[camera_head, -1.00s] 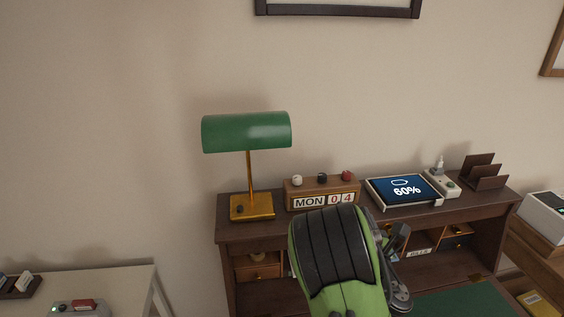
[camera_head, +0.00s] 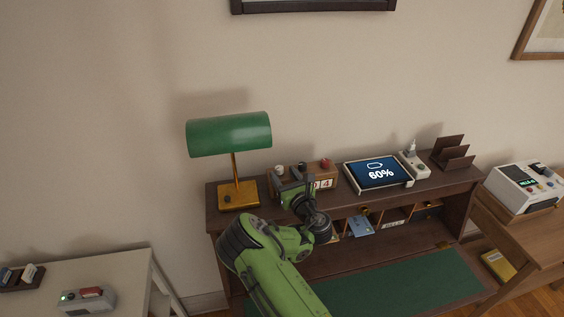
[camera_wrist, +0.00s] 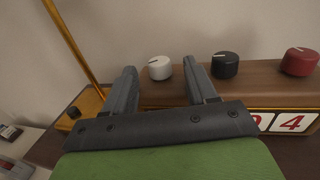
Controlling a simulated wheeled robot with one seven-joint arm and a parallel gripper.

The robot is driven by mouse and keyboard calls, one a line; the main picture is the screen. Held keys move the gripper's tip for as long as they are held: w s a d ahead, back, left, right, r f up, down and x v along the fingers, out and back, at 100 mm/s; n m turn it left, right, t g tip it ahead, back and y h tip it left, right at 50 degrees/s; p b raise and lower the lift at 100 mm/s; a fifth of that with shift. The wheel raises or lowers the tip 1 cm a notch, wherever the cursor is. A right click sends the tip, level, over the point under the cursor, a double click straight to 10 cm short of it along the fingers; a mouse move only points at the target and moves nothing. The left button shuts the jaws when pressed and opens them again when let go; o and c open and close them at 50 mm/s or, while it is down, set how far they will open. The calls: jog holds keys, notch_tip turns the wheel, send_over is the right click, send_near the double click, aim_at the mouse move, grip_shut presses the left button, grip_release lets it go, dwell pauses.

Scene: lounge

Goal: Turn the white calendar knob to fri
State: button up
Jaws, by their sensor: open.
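The white calendar knob (camera_wrist: 159,68) sits on top of the wooden calendar (camera_wrist: 262,80), left of a black knob (camera_wrist: 225,65) and a red knob (camera_wrist: 299,61). In the wrist view, my gripper (camera_wrist: 160,78) is open, with one finger on each side of the white knob; I cannot tell whether they touch it. In the head view, my gripper (camera_head: 292,180) is in front of the calendar (camera_head: 328,174) and hides most of its face. Only the end of the date, with a 4, shows there. The white knob (camera_head: 279,168) shows just above the gripper.
A green lamp (camera_head: 230,135) with a brass base stands left of the calendar. The desk (camera_head: 470,175) has cubbies below.

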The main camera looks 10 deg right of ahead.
jog(key=shift+w+a+p, duration=0.25)
jog(key=shift+w+p, duration=0.25)
jog(key=shift+w, duration=0.4)
jog(key=c, duration=1.1)
jog(key=shift+o, duration=0.2)
